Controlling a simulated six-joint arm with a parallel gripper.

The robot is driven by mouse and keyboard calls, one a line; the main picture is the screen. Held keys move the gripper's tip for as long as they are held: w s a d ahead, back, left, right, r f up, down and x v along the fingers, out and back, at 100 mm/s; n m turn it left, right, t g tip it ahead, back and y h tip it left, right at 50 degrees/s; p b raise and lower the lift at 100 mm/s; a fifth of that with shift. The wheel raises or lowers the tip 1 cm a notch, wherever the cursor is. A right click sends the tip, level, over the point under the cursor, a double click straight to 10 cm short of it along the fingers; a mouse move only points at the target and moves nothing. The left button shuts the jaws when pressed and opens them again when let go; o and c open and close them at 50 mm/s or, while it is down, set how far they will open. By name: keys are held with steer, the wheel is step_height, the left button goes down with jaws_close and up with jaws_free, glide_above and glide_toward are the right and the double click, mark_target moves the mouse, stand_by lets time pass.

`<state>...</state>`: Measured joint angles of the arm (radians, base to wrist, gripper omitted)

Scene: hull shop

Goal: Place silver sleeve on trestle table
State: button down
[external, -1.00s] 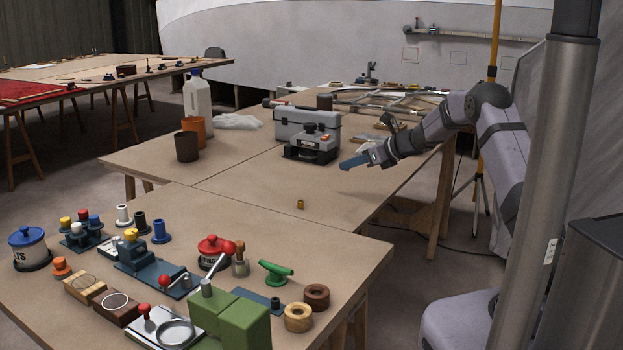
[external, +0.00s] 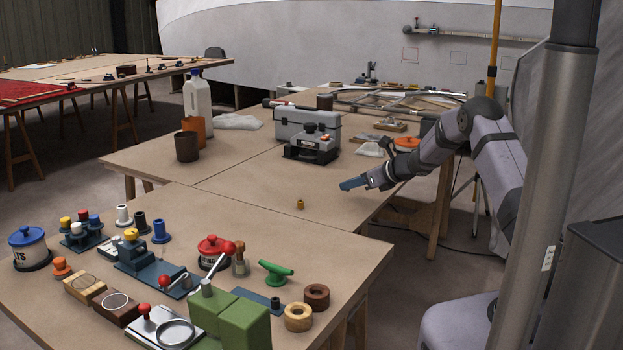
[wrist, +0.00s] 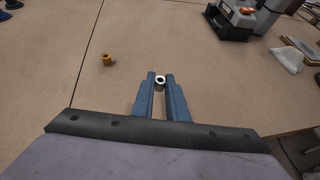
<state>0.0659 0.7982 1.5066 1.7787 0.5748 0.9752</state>
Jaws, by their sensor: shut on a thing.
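My gripper (external: 350,185) reaches in from the right, over the right part of the trestle table (external: 245,182). In the wrist view its two blue fingers (wrist: 160,80) are shut on the silver sleeve (wrist: 160,78), a small ring with a dark hole, at the fingertips. The sleeve is too small to make out in the external view. Whether it touches the table top is not clear. A small brass sleeve (external: 300,204) stands on the table left of my gripper; it also shows in the wrist view (wrist: 107,60).
A grey machine (external: 312,145) and a grey toolbox (external: 290,124) stand behind my gripper. White cloth (wrist: 287,58) lies to the right in the wrist view. The front table holds many knobs, a green block (external: 243,325) and jars. Board around the brass sleeve is clear.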

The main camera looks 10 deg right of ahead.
mark_target(351, 205)
steer(key=shift+f, duration=1.9)
steer(key=shift+f+b, duration=0.1)
steer(key=shift+b, duration=0.2)
steer(key=c, duration=1.7)
jaws_free()
steer(key=shift+c, duration=0.2)
steer(key=b+v, duration=0.1)
steer(key=v, duration=1.1)
steer(key=shift+d, duration=0.1)
